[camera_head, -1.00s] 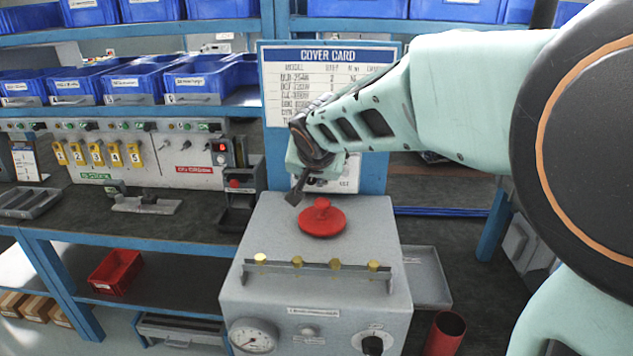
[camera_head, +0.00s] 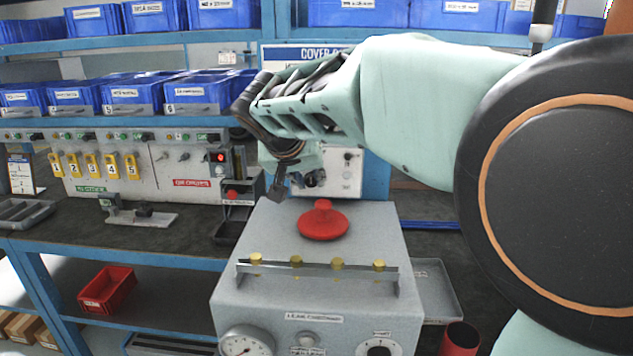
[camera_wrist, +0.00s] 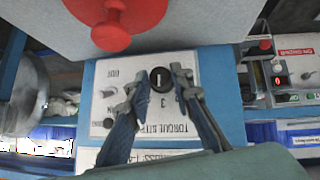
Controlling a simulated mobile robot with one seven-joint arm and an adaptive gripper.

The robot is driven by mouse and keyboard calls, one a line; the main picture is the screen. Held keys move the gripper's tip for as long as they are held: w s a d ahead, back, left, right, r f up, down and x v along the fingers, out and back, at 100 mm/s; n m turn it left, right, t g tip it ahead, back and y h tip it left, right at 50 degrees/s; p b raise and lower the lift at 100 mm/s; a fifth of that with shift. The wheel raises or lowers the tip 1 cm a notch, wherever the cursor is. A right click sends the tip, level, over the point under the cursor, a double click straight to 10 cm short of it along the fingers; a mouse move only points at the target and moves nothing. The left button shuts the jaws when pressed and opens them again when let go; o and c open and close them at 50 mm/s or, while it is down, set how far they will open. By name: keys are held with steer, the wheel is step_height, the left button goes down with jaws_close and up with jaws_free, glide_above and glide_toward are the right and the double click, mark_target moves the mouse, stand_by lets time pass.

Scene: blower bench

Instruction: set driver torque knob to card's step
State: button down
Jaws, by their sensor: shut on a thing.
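The torque knob (camera_wrist: 160,79) is black with a white line, on a white "TORQUE STEP" panel (camera_wrist: 122,77) that appears upside down in the wrist view. A "3" shows beside the knob. My gripper (camera_wrist: 158,82) has a finger on each side of the knob and is shut on it. In the head view, my gripper (camera_head: 290,186) is in front of the panel (camera_head: 347,172), behind the grey box, and the knob is hard to make out. The cover card (camera_head: 300,52) is mostly hidden by my arm; only part of its blue heading is readable.
A grey box (camera_head: 250,275) with a red cap (camera_head: 323,222) and brass knobs stands close in front of the panel. A bench unit with yellow number tags (camera_head: 92,165) is at left. Blue bins (camera_head: 135,95) line the shelves. A red tube (camera_head: 460,338) stands at lower right.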

steer(key=c, duration=1.7)
jaws_free()
steer(key=shift+w, duration=0.1)
steer(key=v, duration=0.7)
steer(key=shift+s+r, duration=0.15)
steer(key=shift+s, duration=0.1)
